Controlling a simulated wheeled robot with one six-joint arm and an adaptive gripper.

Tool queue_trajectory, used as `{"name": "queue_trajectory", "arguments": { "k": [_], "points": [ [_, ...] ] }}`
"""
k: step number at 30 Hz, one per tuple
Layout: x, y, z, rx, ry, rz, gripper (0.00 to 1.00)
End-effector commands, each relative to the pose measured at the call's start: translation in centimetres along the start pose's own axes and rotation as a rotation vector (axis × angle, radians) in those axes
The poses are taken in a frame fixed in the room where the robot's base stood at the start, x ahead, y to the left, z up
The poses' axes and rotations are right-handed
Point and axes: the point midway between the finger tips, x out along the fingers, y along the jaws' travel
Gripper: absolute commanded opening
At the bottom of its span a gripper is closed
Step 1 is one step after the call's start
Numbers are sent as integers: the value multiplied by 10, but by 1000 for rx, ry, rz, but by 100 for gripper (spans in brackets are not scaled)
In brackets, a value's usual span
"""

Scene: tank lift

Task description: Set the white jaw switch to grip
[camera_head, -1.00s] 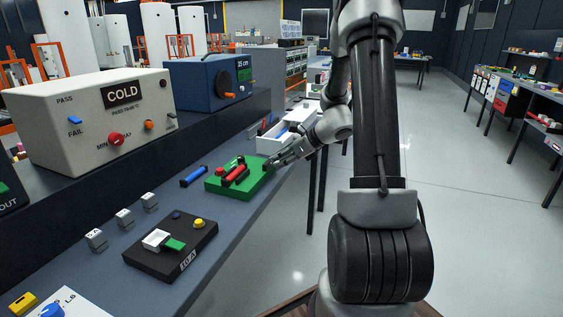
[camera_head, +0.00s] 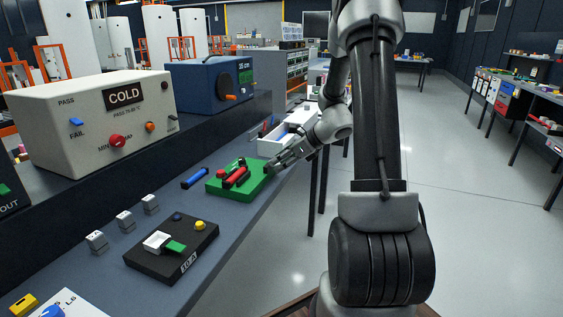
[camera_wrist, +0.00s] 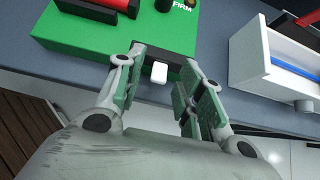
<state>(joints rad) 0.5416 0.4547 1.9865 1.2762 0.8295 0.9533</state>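The white jaw switch (camera_wrist: 159,73) is a small white block on a black housing (camera_wrist: 170,54) at the near edge of the green board (camera_wrist: 75,38). In the head view the green board (camera_head: 213,187) lies on the bench, and my gripper (camera_head: 272,167) is at its right end, hiding the switch there. In the wrist view my gripper (camera_wrist: 160,68) is open, one finger on each side of the white switch. Gaps show between the fingers and the switch. Nothing is held.
Red and black handles (camera_head: 236,175) lie on the green board. A blue cylinder (camera_head: 194,177) lies left of it. A white open drawer (camera_head: 283,138) stands behind. A black panel (camera_head: 150,262) with a white and green slider is nearer.

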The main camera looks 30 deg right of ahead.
Motion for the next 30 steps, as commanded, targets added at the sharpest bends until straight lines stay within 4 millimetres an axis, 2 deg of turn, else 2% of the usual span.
{"name": "queue_trajectory", "arguments": {
  "k": [5, 12, 18, 24, 30],
  "points": [
    [-16, -1, 0, -1, 0, -3, 38],
    [-70, -1, 0, -1, -1, -5, 38],
    [-106, -1, 0, -1, 0, -4, 38],
    [-119, 0, 0, 0, 0, -1, 38],
    [-120, 0, 0, 0, 0, 0, 38]
  ]
}}
